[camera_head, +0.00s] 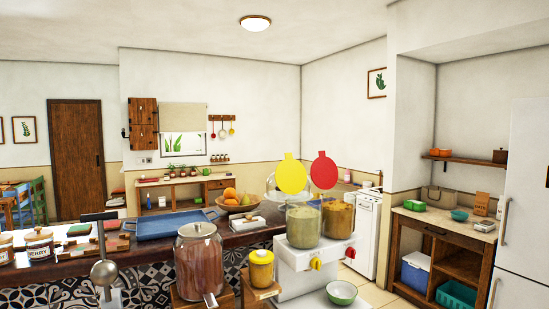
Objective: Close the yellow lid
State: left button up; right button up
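The yellow lid (291,175) is a round disc with a small tab on top. It stands raised and upright above the left clear jar (303,226), which holds pale green contents. A red lid (324,171) stands upright in the same way above the right jar (338,218), which holds orange-brown contents. Both jars sit on a white dispenser base (293,287) with a yellow knob (315,264) and a red knob (350,252). Neither of my grippers is in view.
A large glass jar (199,262) and a small yellow jar (261,268) stand left of the dispenser. A green bowl (341,292) sits in front of it. A blue tray (172,224) and a fruit bowl (240,205) are behind. Space above the lids looks clear.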

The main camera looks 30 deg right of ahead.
aim_at(291, 176)
jog(key=i+j+z, duration=0.6)
jog(key=i+j, duration=0.15)
jog(key=j, duration=0.1)
